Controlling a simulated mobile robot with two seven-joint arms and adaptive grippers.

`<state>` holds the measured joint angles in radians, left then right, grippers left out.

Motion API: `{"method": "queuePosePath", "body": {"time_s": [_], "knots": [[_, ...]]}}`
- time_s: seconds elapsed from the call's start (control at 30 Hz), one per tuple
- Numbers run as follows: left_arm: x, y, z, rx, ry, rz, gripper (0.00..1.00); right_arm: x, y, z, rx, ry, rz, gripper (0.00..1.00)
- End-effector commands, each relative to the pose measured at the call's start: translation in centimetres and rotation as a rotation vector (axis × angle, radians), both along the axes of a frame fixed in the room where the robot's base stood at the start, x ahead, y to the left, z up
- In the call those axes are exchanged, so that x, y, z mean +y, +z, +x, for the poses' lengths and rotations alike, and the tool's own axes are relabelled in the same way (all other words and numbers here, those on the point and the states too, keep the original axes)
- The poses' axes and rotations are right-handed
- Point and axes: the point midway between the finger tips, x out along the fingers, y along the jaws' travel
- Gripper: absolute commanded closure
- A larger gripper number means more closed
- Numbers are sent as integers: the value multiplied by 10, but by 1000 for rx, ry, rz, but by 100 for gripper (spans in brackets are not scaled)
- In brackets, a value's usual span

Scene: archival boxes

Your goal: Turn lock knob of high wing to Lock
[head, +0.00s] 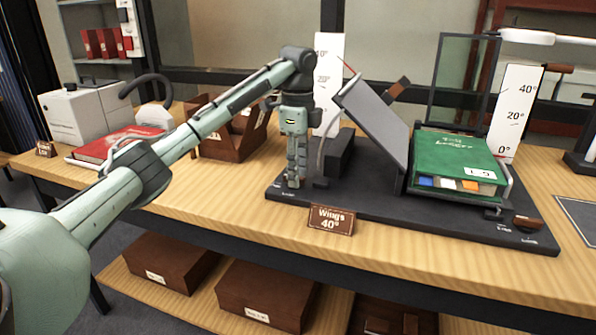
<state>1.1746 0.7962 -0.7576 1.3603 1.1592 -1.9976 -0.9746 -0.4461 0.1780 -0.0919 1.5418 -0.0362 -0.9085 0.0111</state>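My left gripper (293,178) points straight down at the front left corner of the black cradle base (390,208). Its fingers look close together and hide what is directly under them, so I cannot tell whether they grip a knob. Small white lettering shows on the base beside the fingertips. The left wing (375,120), a grey panel, is tilted steeply up. A green box file (458,160) lies on the lower right side. A brown knob (527,222) sits at the base's front right corner. My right gripper is not in view.
A sign (331,219) reading "Wings 40°" stands at the base's front edge. Angle scales (328,85) and (518,110) stand behind. A red book (118,146) and a brown wooden holder (230,135) are to the left. Brown boxes (265,295) sit on the lower shelf.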

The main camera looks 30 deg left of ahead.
Motion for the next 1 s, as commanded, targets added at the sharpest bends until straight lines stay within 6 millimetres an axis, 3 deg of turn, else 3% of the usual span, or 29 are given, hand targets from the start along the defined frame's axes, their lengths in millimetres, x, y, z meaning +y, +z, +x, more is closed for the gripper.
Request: {"method": "queuePosePath", "body": {"time_s": [0.3,0.6,1.0], "knots": [[0,-4,0,-1,-1,0,67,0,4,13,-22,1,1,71],[0,-4,0,0,0,0,100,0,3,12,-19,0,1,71],[0,-4,0,0,32,0,100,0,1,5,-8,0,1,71]]}}
